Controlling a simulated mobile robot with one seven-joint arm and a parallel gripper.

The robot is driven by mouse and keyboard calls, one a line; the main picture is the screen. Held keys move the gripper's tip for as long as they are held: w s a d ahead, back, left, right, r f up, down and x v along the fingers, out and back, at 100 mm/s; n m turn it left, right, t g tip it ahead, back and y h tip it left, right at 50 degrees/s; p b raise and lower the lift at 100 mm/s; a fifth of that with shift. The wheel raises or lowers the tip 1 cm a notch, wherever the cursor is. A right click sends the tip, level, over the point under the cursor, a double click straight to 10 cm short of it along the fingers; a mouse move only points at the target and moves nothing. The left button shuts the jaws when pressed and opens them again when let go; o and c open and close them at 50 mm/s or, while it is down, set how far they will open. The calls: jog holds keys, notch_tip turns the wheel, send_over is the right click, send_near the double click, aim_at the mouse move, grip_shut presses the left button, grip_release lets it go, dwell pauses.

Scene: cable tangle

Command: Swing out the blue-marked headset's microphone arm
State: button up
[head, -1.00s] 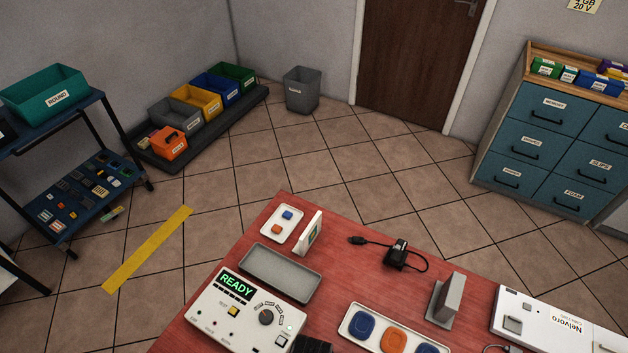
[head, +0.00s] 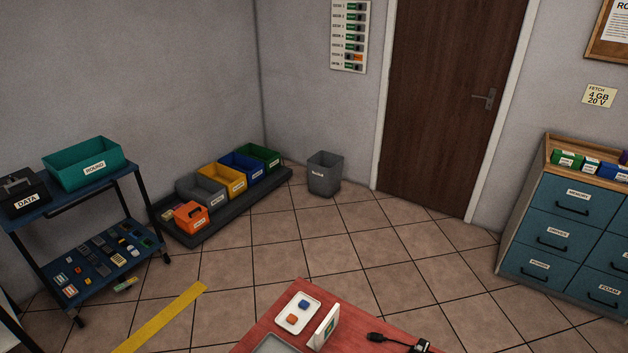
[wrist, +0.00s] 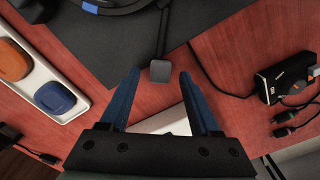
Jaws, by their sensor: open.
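In the wrist view, part of a dark headset (wrist: 125,8) with a blue mark (wrist: 89,8) shows at the top edge, over a dark grey mat; most of it is cut off. A thin dark arm with a square grey tip (wrist: 160,71) runs down from it, and appears to be the microphone arm. My gripper (wrist: 159,78) is open, with its two blue fingers pointing up the picture. The grey tip shows between the fingertips; I cannot tell its height relative to them. The headset and gripper are not in the head view.
In the wrist view, a white tray (wrist: 77,107) with orange and blue pads lies left on the red table (wrist: 232,100). A black box (wrist: 286,85) with cables is on the right. The head view shows the table corner (head: 286,325), bins, a cart and drawers (head: 570,230).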

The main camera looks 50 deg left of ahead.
jog(key=shift+r, duration=0.1)
notch_tip(320, 180, up, 13)
dwell(0.6)
